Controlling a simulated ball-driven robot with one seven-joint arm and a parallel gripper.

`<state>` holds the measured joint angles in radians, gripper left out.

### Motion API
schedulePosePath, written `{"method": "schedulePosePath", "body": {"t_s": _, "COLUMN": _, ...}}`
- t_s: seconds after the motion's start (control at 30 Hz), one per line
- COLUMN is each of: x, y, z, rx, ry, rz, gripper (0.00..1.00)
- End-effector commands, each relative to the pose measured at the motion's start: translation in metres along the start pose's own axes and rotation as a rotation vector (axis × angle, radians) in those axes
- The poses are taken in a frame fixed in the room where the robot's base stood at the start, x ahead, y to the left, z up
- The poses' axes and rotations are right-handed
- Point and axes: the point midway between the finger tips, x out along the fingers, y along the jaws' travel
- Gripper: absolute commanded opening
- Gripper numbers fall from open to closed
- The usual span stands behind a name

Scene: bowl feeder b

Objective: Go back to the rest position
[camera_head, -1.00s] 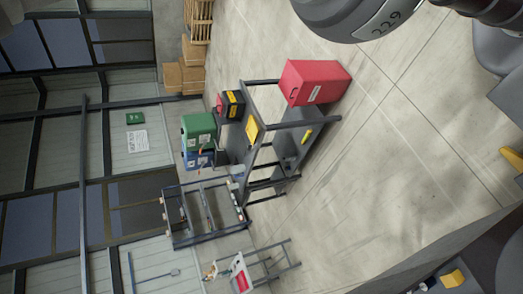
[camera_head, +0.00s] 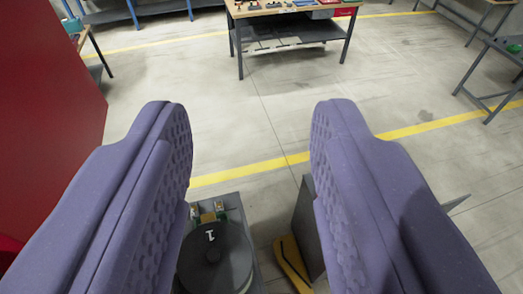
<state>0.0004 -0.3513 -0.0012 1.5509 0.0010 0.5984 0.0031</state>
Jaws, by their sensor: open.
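My gripper (camera_head: 250,125) fills the lower half of the camera view. Its two purple padded fingers stand wide apart, one on the left and one on the right. Nothing is between them; the grey floor shows through the gap. Below and between the fingers is a dark round part marked "1" (camera_head: 214,258) on a grey housing. A yellow piece (camera_head: 291,262) lies beside a grey panel to its right.
A table (camera_head: 285,12) with small items on top stands at the back centre. A red surface (camera_head: 45,90) rises close on the left. More tables (camera_head: 492,62) stand at the right. Yellow lines (camera_head: 250,168) cross the floor. The middle floor is clear.

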Motion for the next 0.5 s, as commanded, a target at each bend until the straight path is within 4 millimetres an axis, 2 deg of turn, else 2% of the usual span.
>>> {"method": "schedulePosePath", "body": {"t_s": 0.17, "x": 0.002, "y": 0.0, "z": 0.007, "rx": -0.002, "ry": -0.001, "rz": 0.0, "gripper": 0.44}}
{"method": "schedulePosePath", "body": {"t_s": 0.27, "x": 0.006, "y": 0.0, "z": 0.024, "rx": -0.003, "ry": -0.001, "rz": -0.001, "gripper": 0.44}}
{"method": "schedulePosePath", "body": {"t_s": 0.37, "x": 0.012, "y": 0.0, "z": 0.051, "rx": -0.004, "ry": -0.002, "rz": -0.001, "gripper": 0.44}}
{"method": "schedulePosePath", "body": {"t_s": 0.5, "x": 0.024, "y": 0.0, "z": 0.102, "rx": -0.004, "ry": -0.002, "rz": -0.001, "gripper": 0.44}}
